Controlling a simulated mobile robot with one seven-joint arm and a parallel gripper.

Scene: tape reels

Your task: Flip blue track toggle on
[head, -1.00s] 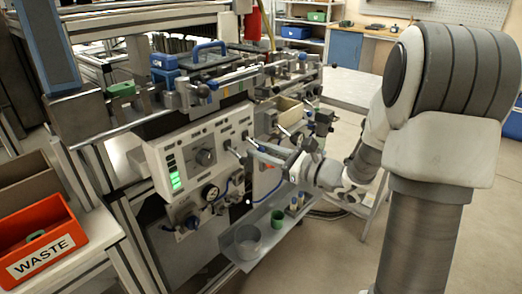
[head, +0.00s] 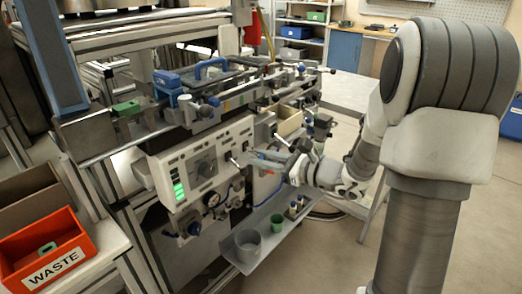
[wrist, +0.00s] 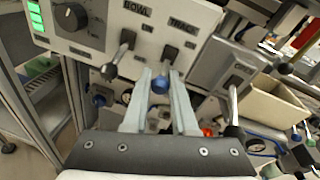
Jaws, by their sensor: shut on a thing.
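The track toggle (wrist: 169,55) is a metal lever with a blue ball tip, below the TRACK label on the light control panel (wrist: 195,20). In the wrist view the lever hangs down and outward from the panel. My gripper (wrist: 160,82) is shut on the blue tip, with one finger on each side of it. In the head view my gripper (head: 250,160) reaches the panel's right part from the right, and the blue tip cannot be made out there.
The bowl toggle (wrist: 118,57), with a dark tip, stands just left of my fingers. Another dark-tipped lever (wrist: 233,110) is close on the right. A cream bin (wrist: 272,103) lies beyond it. A shelf (head: 240,262) with cups runs below. An orange waste bin (head: 45,255) stands at left.

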